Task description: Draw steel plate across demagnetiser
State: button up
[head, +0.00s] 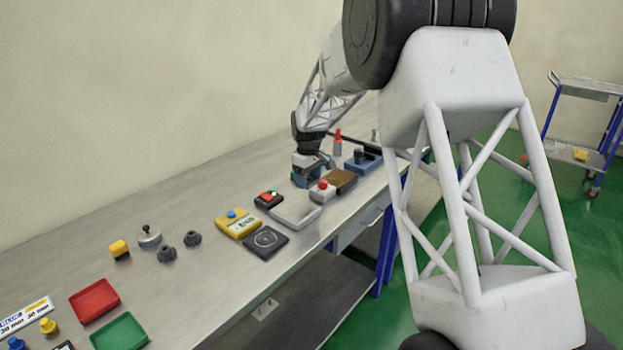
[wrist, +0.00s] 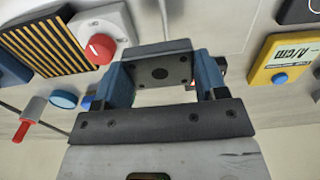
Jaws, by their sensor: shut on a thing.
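My gripper (wrist: 163,80) is shut on a dark grey steel plate (wrist: 180,60) with a round hole in its middle and smaller holes around it. The plate spans between the two blue fingers, above the bench. A black-and-tan striped block (wrist: 45,42), joined by a pale grey box (wrist: 112,17) with a red knob (wrist: 100,48), appears to be the demagnetiser. It lies left of the plate in the wrist view, with no clear overlap. In the head view my gripper (head: 306,180) is just left of this block (head: 342,180), and the plate is hard to make out.
A pale shallow tray (head: 297,222) and a yellow meter marked A/cm (head: 237,222) lie nearer. A red-tipped post (head: 338,143) and a blue box (head: 363,160) stand beyond. Red (head: 94,299) and green (head: 120,332) trays are at near left.

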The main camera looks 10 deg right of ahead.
jog(key=shift+f, duration=0.35)
jog(key=shift+f, duration=2.15)
jog(key=shift+s+a, duration=4.95)
jog(key=shift+s+a+r, duration=0.3)
jog(key=shift+r, duration=0.25)
jog(key=shift+s+a+r, duration=0.25)
jog(key=shift+r, duration=2.05)
jog(key=shift+r, duration=0.2)
